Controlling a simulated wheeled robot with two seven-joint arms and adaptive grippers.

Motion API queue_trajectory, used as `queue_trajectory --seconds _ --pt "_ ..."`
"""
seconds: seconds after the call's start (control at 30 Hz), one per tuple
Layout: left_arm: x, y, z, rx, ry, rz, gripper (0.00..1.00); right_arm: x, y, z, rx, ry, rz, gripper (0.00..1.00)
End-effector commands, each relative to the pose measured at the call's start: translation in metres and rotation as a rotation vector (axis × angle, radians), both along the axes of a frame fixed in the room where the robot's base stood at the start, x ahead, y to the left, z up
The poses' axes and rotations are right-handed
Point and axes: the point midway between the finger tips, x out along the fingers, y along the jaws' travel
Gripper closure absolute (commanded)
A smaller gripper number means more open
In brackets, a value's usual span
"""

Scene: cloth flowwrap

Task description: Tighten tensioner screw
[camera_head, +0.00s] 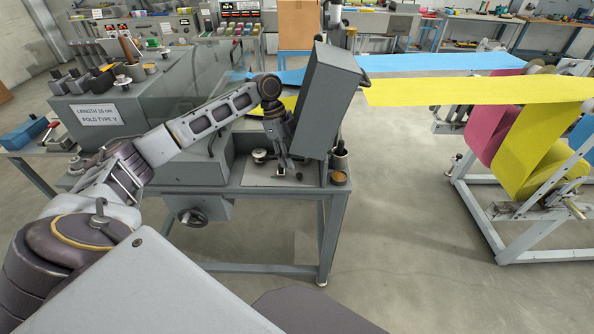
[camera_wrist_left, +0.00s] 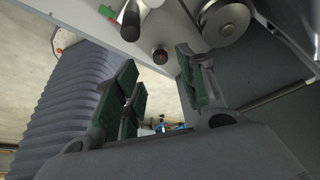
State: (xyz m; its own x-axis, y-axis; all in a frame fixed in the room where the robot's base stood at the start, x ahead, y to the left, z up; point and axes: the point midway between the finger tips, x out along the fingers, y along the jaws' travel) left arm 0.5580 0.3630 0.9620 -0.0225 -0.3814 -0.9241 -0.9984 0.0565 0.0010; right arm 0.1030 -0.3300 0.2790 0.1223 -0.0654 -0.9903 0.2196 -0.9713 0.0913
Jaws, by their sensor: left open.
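My left gripper (camera_head: 287,166) reaches over the small plate at the right end of the grey folding machine (camera_head: 180,140). In the left wrist view my left gripper (camera_wrist_left: 157,68) has its two green-padded fingers spread wide with nothing held. I cannot tell which of these is the tensioner screw. My right gripper is out of view.
A tall grey housing (camera_head: 326,95) stands close beside the left gripper. A dark cup (camera_head: 340,158) and a brown-topped tin (camera_head: 340,178) are at the table's right edge. Yellow cloth (camera_head: 470,91) and blue cloth (camera_head: 440,63) run to the roll stand (camera_head: 530,250). The floor between is clear.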

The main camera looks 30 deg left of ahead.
Motion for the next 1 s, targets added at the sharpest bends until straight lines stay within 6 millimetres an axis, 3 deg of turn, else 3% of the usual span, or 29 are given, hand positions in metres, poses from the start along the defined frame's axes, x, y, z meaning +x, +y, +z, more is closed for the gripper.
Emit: queue_trajectory --seconds 0.4,0.87,1.0 --pt "-0.001 -0.018 -0.044 0.000 0.000 0.000 0.60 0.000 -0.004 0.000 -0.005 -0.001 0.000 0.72" --pt "-0.001 -0.021 -0.051 0.000 -0.001 -0.001 0.60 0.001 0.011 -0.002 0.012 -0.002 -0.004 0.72" --pt "-0.001 -0.021 -0.051 0.000 -0.001 -0.001 0.76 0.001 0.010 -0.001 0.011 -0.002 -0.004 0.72"
